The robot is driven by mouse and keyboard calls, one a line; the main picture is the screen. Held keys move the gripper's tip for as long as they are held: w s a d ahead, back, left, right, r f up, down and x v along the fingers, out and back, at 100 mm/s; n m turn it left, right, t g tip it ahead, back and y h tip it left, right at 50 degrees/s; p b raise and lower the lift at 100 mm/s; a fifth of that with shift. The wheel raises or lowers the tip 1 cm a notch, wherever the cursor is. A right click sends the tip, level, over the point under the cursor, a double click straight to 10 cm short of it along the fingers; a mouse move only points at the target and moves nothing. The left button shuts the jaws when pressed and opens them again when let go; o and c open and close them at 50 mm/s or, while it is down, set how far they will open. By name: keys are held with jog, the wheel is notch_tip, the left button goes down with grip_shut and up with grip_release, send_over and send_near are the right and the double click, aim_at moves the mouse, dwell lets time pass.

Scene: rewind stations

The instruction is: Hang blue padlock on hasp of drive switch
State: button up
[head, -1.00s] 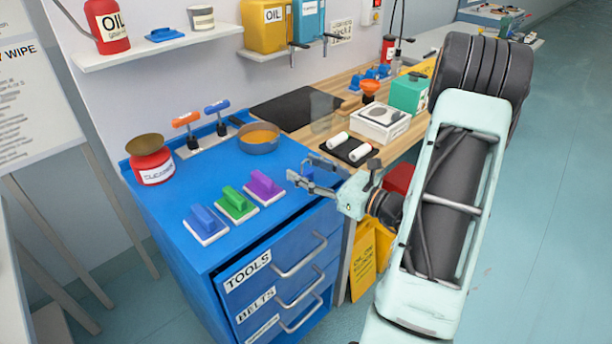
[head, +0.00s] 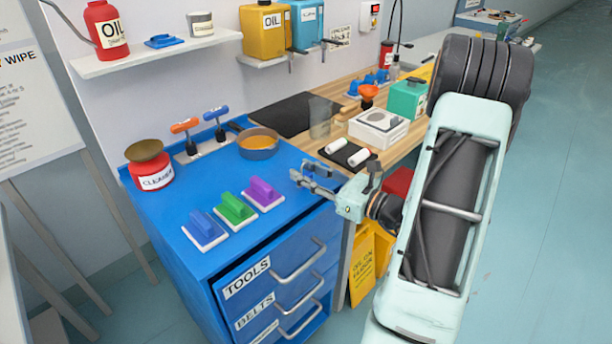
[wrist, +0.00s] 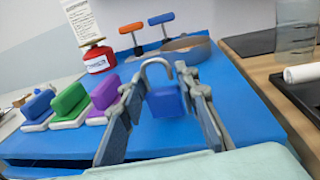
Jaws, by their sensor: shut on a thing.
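The blue padlock (wrist: 166,100) hangs between my gripper's fingers in the wrist view, its grey shackle arching up above the blue body. My gripper (wrist: 164,92) is shut on the body from both sides. In the head view my gripper (head: 302,177) is over the right edge of the blue cabinet top (head: 200,268), and the padlock is too small to make out clearly. A small grey box with a red part (head: 370,14) is on the back wall; I cannot tell whether it is the drive switch, and no hasp shows clearly.
Blue, green and purple-handled blocks (head: 236,209) stand on the cabinet, with a red cleaner tin (head: 152,172), a pan (head: 258,146) and two upright handles behind. The wooden bench (head: 338,122) to the right holds white rolls, a white box and a green box.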

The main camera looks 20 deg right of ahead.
notch_tip(320, 180, up, 3)
jog(key=shift+f, duration=0.15)
jog(key=s+d+r+p, duration=0.1)
jog(key=s+d+r, duration=0.5)
jog(key=d+r, duration=0.3)
jog(key=d, duration=0.3)
jog(key=shift+d+r+p, duration=0.25)
jog(key=shift+d+p, duration=0.05)
jog(key=shift+d, duration=0.05)
